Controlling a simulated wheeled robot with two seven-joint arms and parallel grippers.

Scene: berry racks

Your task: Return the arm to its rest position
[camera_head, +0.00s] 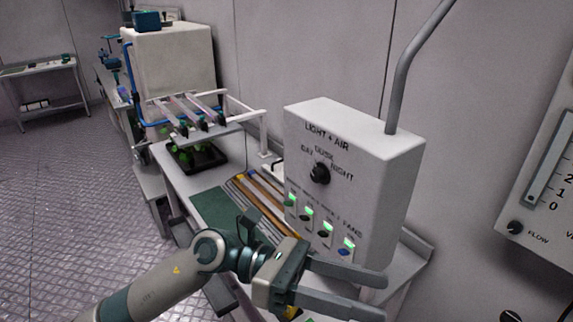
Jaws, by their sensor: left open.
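My left gripper (352,289) comes in from the lower left on my left arm (160,285). Its two grey fingers are spread apart with nothing between them. It is in front of the lower part of the white LIGHT + AIR control box (393,170). Whether the fingers touch the box cannot be told. The box has a black knob (319,173) between DAY, DUSK and NIGHT, and a row of small switches with green lights below it. My right gripper is not in view.
The box stands on a bench with a green mat (212,207). Behind are a black tray of plants (197,158), a white rack (240,112) and a white tank (172,65). A panel with a FLOW knob (516,227) is at right. The floor at left is clear.

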